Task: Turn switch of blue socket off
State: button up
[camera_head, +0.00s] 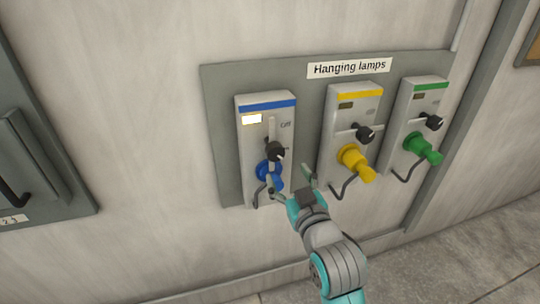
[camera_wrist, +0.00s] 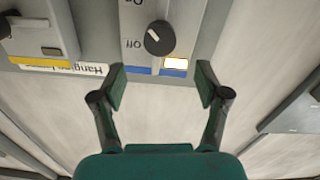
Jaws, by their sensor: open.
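The blue socket (camera_head: 249,159) is the leftmost of three on a grey wall panel, with a blue stripe and a lit white indicator. Its switch, a round black knob (camera_head: 274,151), sits above the blue plug (camera_head: 268,173). In the wrist view, upside down, the knob (camera_wrist: 159,38) has a white mark, with "Off" lettering beside it. My gripper (camera_head: 288,180) is open and empty, at the lower front of the blue socket. In the wrist view my gripper (camera_wrist: 161,82) has its fingers spread, with the knob beyond the gap between them, not between the pads.
A yellow socket (camera_head: 339,105) and a green socket (camera_head: 418,100) stand to the right, each with a protruding plug and cable. A "Hanging lamps" label (camera_head: 349,68) is above. Another grey wall unit (camera_head: 60,196) is at far left. Bare wall lies between.

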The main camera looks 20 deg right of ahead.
aim_at(276, 155)
jog(key=w, duration=1)
jog(key=shift+w, duration=0.2)
jog(key=shift+c, duration=0.2)
grip_shut()
